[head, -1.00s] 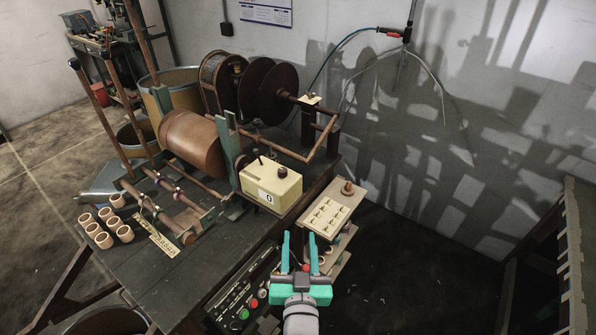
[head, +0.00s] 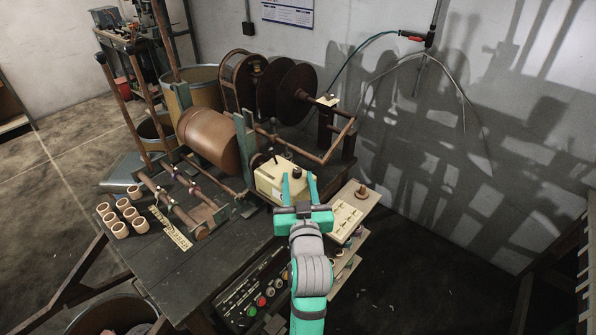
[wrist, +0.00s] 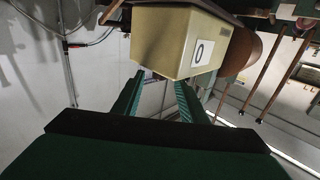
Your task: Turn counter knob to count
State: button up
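The counter is a cream box (head: 268,182) on the bench, with a small dark knob (head: 297,172) on its top. The knob cannot be made out in the wrist view. My gripper (head: 298,180) is at the near side of the box in the head view, its two teal fingers pointing toward it. The fingers (wrist: 158,92) are apart with nothing held between them. They overlap the box in the head view; I cannot tell whether they touch it.
A cream panel with small pegs (head: 349,212) is right of the gripper. The winding drum (head: 208,140) and dark discs (head: 290,90) stand behind and left. Control buttons (head: 262,299) are on the bench front. Several tan rings (head: 120,215) lie at left. Floor at right is clear.

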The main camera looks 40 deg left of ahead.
aim_at(298, 175)
jog(key=shift+x, duration=2.15)
grip_shut()
